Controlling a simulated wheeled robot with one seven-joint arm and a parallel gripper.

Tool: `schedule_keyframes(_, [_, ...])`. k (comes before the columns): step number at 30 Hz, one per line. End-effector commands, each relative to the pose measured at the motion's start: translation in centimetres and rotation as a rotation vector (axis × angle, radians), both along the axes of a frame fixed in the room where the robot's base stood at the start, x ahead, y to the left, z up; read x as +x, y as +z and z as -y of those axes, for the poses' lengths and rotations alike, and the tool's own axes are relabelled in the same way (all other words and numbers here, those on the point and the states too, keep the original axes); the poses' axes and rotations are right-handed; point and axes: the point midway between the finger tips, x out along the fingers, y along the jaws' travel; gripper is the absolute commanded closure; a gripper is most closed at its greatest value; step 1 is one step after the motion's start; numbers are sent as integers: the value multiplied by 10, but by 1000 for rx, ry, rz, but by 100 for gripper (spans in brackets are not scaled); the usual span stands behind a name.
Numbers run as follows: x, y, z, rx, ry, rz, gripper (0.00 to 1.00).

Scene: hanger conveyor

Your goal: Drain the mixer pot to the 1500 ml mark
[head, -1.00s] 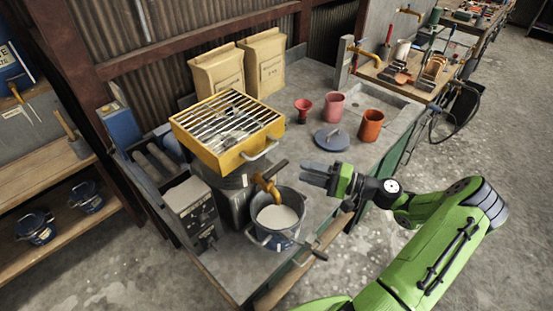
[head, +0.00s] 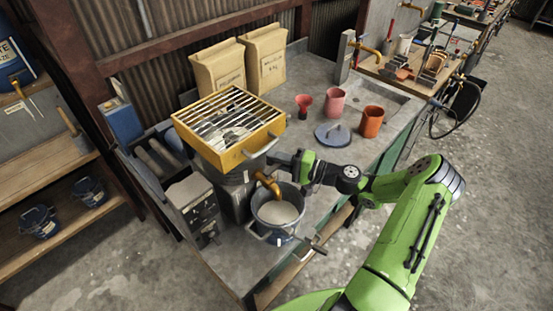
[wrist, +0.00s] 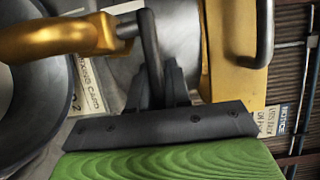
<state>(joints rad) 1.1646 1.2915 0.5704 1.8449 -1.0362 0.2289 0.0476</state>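A grey mixer pot (head: 232,186) stands under a yellow grate on the bench, with a brass tap (head: 267,182) on its side. The tap's spout hangs over a dark blue bucket (head: 272,238), which has pale grey contents (head: 277,212). No volume mark is readable. My gripper (head: 294,162) is at the tap's dark lever, above the bucket. In the wrist view my gripper (wrist: 158,88) has its fingers close on both sides of the lever (wrist: 149,45), beside the brass tap (wrist: 55,38). The gripper hides part of the lever.
The yellow grated tray (head: 228,125) with a handle sits just above and left of my gripper. Two paper sacks (head: 265,58) stand behind.

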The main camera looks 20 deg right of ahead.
Motion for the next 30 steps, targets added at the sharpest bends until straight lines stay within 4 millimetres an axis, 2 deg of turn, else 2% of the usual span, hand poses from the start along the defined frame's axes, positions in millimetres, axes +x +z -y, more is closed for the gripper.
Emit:
schedule_keyframes(11, [-1,0,1,1,-16,-2,100])
schedule_keyframes(21, [-13,-2,7,2,-262,-2,100])
schedule_keyframes(30, [-14,-1,9,-2,-301,-1,100])
